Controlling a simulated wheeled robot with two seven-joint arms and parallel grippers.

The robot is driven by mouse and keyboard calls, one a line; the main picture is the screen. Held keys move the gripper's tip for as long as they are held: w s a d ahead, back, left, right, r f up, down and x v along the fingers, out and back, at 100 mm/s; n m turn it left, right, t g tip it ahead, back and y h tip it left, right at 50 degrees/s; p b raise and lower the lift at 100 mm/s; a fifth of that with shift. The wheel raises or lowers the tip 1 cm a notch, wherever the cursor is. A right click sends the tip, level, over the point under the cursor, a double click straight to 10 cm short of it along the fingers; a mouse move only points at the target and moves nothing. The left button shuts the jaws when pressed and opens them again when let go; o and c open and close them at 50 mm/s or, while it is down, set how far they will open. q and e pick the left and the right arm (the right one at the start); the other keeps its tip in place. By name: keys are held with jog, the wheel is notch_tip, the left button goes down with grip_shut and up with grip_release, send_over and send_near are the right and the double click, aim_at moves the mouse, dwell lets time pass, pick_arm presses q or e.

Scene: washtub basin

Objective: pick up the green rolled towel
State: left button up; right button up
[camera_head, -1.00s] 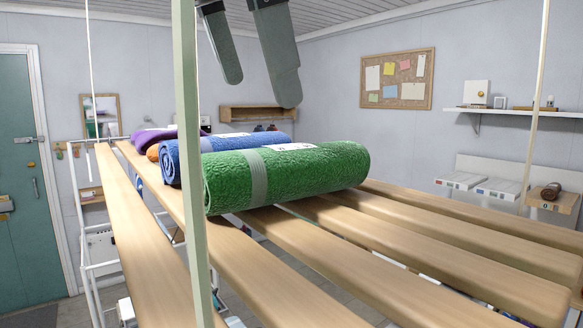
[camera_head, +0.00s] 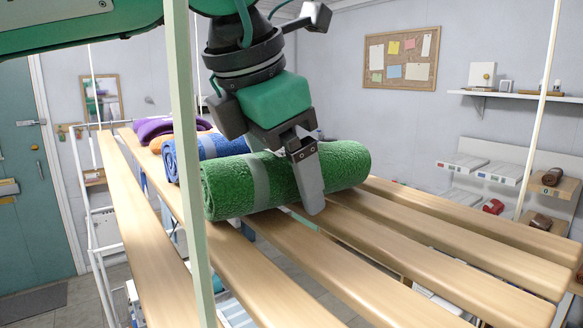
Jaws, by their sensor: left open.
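The green rolled towel (camera_head: 345,165) lies across the wooden slats in the middle of the head view, with a paler band around it. My left gripper (camera_head: 308,172) comes down over it from above and is open. One finger hangs down across the towel's near side, its tip close to the slats. The other finger is not clearly visible; the towel and the gripper body hide that side. I cannot tell whether the finger touches the towel. My right gripper is not in view.
A blue rolled towel (camera_head: 215,146) lies close behind the green one, with purple (camera_head: 160,128) and orange ones farther back. A pale green upright post (camera_head: 183,120) stands in the left foreground. The wooden slats (camera_head: 420,222) to the right are clear.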

pick_arm(q)
jog(key=c, duration=1.1)
jog(key=shift+r, duration=0.15)
jog(key=shift+c, duration=0.3)
